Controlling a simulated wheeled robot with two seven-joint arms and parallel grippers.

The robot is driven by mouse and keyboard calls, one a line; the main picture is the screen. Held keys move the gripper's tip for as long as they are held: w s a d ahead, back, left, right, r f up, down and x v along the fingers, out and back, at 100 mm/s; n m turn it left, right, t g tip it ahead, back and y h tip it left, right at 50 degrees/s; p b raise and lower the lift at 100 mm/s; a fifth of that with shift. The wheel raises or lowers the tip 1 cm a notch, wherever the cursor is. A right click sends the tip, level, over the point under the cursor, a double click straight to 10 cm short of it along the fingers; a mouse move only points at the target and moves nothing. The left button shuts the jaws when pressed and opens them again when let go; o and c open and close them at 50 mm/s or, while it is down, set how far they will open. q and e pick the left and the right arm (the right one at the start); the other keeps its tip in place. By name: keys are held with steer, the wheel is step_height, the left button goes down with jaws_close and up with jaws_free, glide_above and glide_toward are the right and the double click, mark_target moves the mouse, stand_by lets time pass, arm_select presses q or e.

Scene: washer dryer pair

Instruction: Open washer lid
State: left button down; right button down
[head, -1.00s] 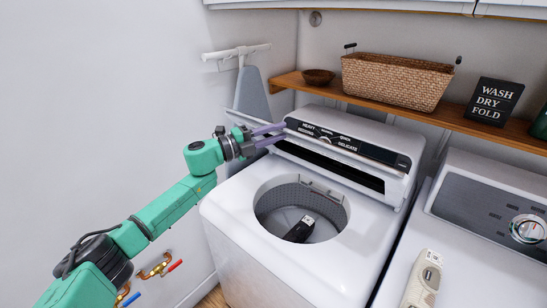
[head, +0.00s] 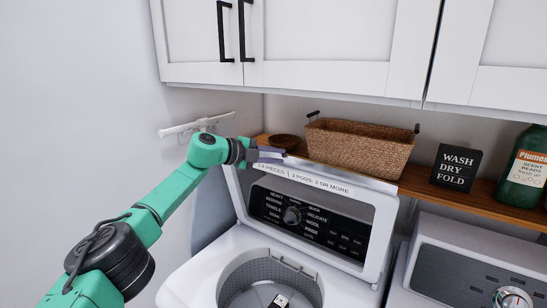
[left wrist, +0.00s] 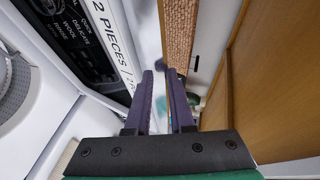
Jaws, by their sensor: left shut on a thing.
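The white washer (head: 203,265) stands at lower centre in the head view. Its lid (head: 382,232) stands raised at the back, and the control panel (head: 303,225) shows through the lid's window. The round drum opening (head: 240,285) is uncovered. My left gripper (head: 270,154) is at the lid's upper left corner, shut on the lid's edge. In the left wrist view the purple fingers (left wrist: 161,98) lie beside the lid's lettered edge (left wrist: 112,40); the exact contact is hard to see. My right gripper is not in view.
A wooden shelf (head: 412,185) behind the lid holds a wicker basket (head: 360,148), a bowl (head: 284,141), a sign (head: 457,167) and a green bottle (head: 524,170). White cabinets (head: 330,40) hang above. A dryer (head: 450,265) stands right. A dark object (head: 280,301) lies in the drum.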

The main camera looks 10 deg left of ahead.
arm_select(q)
steer(key=shift+s+f, duration=0.1)
steer(key=shift+f, duration=0.3)
steer(key=c, duration=0.9)
jaws_free()
steer(key=shift+w+d, duration=0.15)
steer(key=shift+w, duration=0.25)
steer(key=shift+s+r, duration=0.15)
steer(key=b+v, duration=0.7)
steer(key=v, duration=0.7)
steer(key=shift+s+a+r, duration=0.1)
steer(key=shift+s+a, duration=0.1)
steer(key=shift+a, duration=0.1)
